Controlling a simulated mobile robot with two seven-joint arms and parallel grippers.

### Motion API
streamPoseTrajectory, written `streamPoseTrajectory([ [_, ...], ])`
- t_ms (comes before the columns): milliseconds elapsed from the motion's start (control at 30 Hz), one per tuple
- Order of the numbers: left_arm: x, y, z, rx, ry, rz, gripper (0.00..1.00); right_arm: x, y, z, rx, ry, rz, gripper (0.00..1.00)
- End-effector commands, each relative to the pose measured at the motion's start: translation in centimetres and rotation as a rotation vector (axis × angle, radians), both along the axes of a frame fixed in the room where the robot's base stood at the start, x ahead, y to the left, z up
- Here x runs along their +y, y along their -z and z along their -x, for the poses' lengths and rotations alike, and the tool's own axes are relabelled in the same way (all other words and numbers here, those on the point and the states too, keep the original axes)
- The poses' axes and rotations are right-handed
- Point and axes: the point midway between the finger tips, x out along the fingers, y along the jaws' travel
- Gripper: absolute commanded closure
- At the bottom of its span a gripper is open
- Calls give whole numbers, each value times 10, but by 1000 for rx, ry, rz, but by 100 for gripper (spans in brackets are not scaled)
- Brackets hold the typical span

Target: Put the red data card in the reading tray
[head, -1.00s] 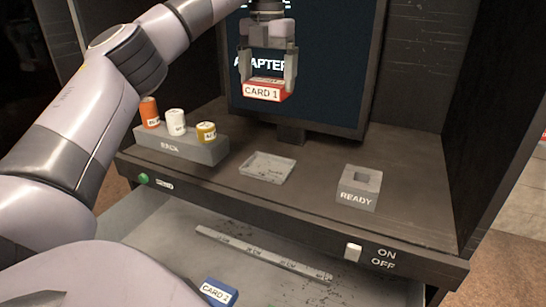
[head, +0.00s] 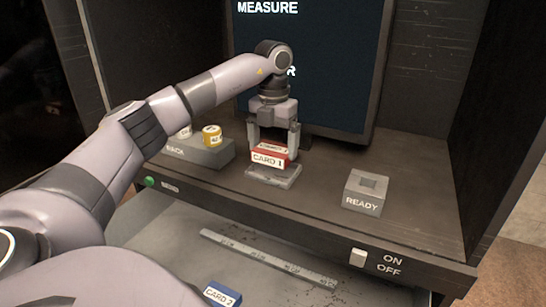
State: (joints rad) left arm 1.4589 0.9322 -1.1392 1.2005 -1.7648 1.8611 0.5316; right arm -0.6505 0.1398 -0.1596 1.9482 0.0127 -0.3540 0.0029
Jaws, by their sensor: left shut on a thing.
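The red data card (head: 268,160), with a white label reading CARD 1, is between the fingers of my left gripper (head: 272,150). The left gripper points down and is shut on the card. The card is directly over the shallow grey reading tray (head: 272,178) on the bench. The card and fingers hide the tray's back part. I cannot tell whether the card touches the tray floor. My right gripper is not in view.
A rack (head: 198,152) with cylinders is to the left, partly behind my arm. A dark screen (head: 345,70) stands behind. An open drawer below holds a ruler (head: 265,257) and blue CARD 2 (head: 222,295).

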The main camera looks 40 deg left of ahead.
Motion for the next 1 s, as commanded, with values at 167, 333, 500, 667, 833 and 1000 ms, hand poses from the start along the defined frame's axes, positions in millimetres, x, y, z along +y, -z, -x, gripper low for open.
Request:
streamPoseTrajectory([
  [167, 1, 28, 1, 4, -1, -1, 45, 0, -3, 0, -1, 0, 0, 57],
  [333, 0, 38, 1, 1, -1, 0, 45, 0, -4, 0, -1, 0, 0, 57],
  [500, 0, 37, 0, 0, 0, 0, 45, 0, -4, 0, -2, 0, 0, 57],
  [667, 0, 40, 0, 1, 0, 0, 0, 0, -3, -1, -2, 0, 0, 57],
  [833, 0, 40, 0, 1, 0, 0, 0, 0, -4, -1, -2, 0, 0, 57],
  [1000, 0, 33, 0, -1, 0, 0, 0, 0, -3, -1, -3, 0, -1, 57],
])
